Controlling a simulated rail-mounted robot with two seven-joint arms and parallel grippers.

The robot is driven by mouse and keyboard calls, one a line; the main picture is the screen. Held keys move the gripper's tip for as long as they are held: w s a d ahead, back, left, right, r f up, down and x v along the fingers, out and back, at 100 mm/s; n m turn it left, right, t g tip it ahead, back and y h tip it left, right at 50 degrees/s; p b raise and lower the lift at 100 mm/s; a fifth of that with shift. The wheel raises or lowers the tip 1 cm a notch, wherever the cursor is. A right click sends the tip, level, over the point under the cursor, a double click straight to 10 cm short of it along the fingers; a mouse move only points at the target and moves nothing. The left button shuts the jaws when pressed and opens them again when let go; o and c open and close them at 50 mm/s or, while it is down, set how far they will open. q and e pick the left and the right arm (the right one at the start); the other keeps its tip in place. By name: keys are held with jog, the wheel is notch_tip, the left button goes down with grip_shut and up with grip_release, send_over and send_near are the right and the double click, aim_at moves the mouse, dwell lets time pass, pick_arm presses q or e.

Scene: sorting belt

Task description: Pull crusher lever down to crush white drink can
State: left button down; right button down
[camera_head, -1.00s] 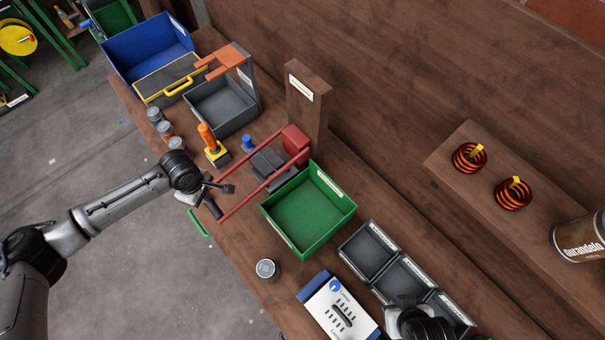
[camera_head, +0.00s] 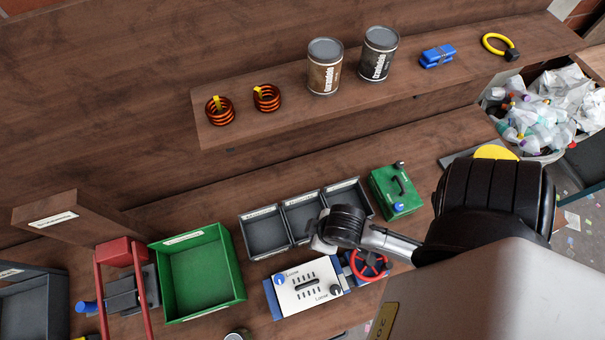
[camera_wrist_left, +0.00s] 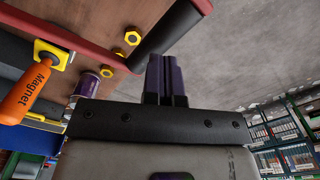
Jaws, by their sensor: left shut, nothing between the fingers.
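The can crusher has a red block (camera_head: 122,252), dark grey jaws (camera_head: 130,290) and a red lever frame (camera_head: 142,310) at the lower left of the head view. The frame runs off the bottom edge. In the left wrist view, a red bar (camera_wrist_left: 60,38) and a dark grip (camera_wrist_left: 172,32) lie just beyond my left gripper (camera_wrist_left: 167,62). Its fingers are together and empty, close to the grip; contact is unclear. My right gripper (camera_head: 322,240) hangs by the grey bins, its fingers unclear. I cannot make out a white can in the crusher.
A green tray (camera_head: 238,285) stands right of the crusher, with a can top (camera_head: 237,336) at the bottom edge. An orange magnet handle (camera_wrist_left: 27,98) shows in the wrist view.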

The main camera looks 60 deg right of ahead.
pick_arm(q)
jog(key=shift+w+d+f+b, duration=0.15)
jog(key=shift+f+b, duration=0.4)
jog(key=shift+f, duration=1.25)
jog(key=shift+d+r, duration=0.1)
jog(key=shift+r, duration=0.05)
notch_tip(320, 180, up, 7)
jog(key=p, duration=0.9)
